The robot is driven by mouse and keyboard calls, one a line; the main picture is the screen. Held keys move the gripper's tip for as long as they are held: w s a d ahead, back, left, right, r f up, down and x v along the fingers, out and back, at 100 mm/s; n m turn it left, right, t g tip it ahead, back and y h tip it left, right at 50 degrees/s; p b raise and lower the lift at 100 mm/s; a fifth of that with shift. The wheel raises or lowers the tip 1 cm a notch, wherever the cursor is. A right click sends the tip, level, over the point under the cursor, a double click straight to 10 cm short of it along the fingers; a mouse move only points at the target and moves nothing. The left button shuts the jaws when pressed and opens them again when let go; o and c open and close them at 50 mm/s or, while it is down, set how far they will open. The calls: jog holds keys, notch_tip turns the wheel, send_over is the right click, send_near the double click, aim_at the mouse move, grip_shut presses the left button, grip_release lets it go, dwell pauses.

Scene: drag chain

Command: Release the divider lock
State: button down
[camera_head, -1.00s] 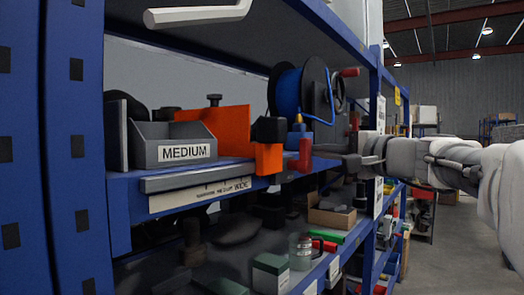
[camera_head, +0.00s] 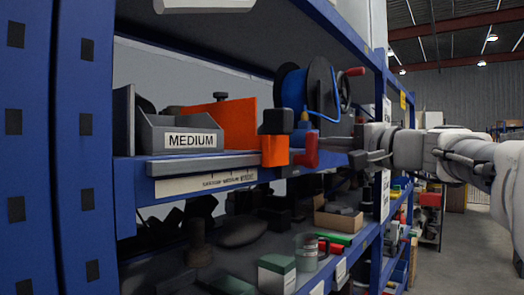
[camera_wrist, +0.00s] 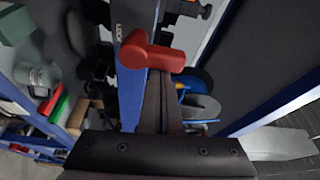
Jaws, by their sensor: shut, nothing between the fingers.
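An orange divider (camera_head: 232,123) stands on the blue shelf, with a grey bin marked MEDIUM (camera_head: 190,140) in front of it. At its near end is an orange block (camera_head: 275,150) under a black knob (camera_head: 276,121). A red lever (camera_head: 310,151) sits right beside the block. In the wrist view the red lever (camera_wrist: 152,53) lies across the blue shelf edge by a partly visible LOCK label (camera_wrist: 121,16). My gripper (camera_wrist: 158,78) is shut and empty, its tips at the lever. In the head view my gripper (camera_head: 326,146) reaches in from the right; contact is unclear.
A blue cable reel (camera_head: 305,90) stands behind the lever. The lower shelf holds a cardboard box (camera_head: 338,215), a jar (camera_head: 306,252) and boxes. The aisle at right is open floor.

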aim_at(316, 152)
jog(key=shift+s+a+f+n+b, duration=0.15)
jog(key=shift+n+b, duration=0.35)
jog(key=shift+b, duration=0.85)
jog(key=n+y+b, duration=0.1)
jog(key=n+b, duration=0.1)
jog(key=b, duration=0.2)
jog(key=s+a+n+b, duration=0.1)
jog(key=n+b, duration=0.1)
jog(key=b, duration=0.2)
jog(key=n+y+b, duration=0.1)
jog(key=n+b, duration=0.1)
jog(key=b, duration=0.2)
jog(key=shift+s+a+f+n+t+y, duration=0.2)
jog(key=shift+n+t+y, duration=0.1)
jog(key=shift+t, duration=0.1)
jog(key=n+b, duration=0.1)
jog(key=n+y+b, duration=0.1)
jog(key=n+b, duration=0.1)
jog(key=n+y+b, duration=0.1)
jog(key=b, duration=0.1)
jog(key=shift+s+a+n, duration=0.25)
jog(key=shift+s+n, duration=0.15)
jog(key=n+b, duration=0.1)
jog(key=n+g+y+b, duration=0.1)
jog(key=n, duration=0.1)
jog(key=s+n+b, duration=0.1)
jog(key=shift+a+f+n+y, duration=0.25)
jog(key=shift+a+n+y, duration=0.05)
jog(key=shift+a, duration=0.05)
